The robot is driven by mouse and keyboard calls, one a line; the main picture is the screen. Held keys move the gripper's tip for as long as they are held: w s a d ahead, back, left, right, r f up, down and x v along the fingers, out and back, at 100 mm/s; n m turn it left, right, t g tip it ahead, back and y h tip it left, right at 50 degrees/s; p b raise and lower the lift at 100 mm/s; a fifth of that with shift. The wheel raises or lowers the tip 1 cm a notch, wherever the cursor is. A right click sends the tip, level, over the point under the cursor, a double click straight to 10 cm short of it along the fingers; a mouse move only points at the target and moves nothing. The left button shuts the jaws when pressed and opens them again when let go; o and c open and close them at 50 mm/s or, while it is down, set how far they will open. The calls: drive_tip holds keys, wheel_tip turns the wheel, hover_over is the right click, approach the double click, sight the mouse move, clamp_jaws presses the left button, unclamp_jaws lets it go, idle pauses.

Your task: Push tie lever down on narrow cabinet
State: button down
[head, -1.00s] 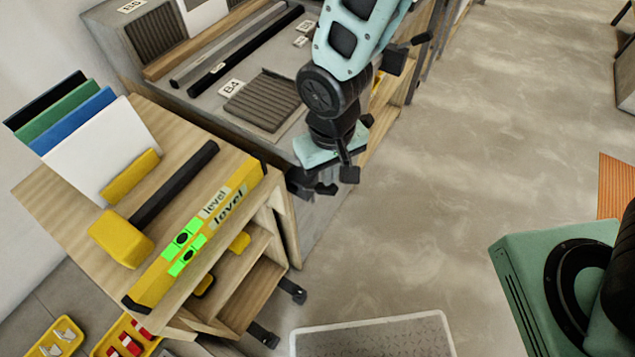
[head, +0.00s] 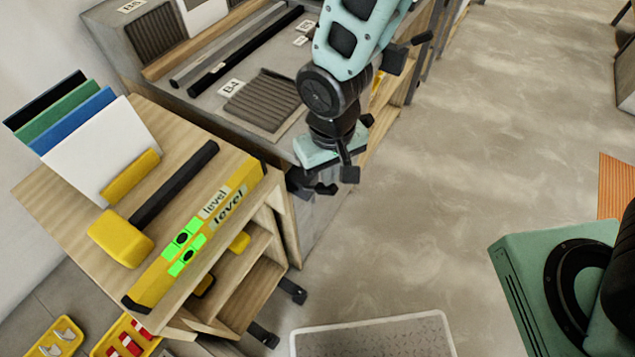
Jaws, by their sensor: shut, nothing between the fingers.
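A narrow wooden cabinet (head: 190,160) with open shelves stands at the left in the head view. Two black lever-like pieces stick out from its lower right side, an upper one (head: 292,290) and a lower one (head: 262,335). I cannot tell whether either is the tie lever or whether it is up or down. My gripper (head: 318,187) points downward, shut and empty, to the right of the cabinet's top right corner. It is apart from both black pieces, which lie lower in the picture. My wrist partly hides the grey bench behind.
A yellow level (head: 200,235) and a yellow-headed mallet (head: 120,238) lie on the cabinet top beside upright panels (head: 100,150). A grey bench (head: 190,85) with a ribbed tile (head: 262,98) stands behind. A pale tray (head: 372,335) is at the bottom. The floor (head: 440,190) at centre right is clear.

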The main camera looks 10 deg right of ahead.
sight(332, 194)
drive_tip(key=shift+s+d+f+b, duration=0.15)
drive_tip(key=shift+f+b, duration=1.1)
drive_tip(key=shift+f, duration=0.6)
drive_tip(key=shift+s+d+f+b, duration=0.1)
drive_tip(key=shift+f+b, duration=1.15)
drive_tip(key=shift+f, duration=0.55)
drive_tip(key=shift+r, duration=0.15)
wheel_tip(332, 194, up, 8)
drive_tip(key=p, duration=0.6)
drive_tip(key=shift+p, duration=0.4)
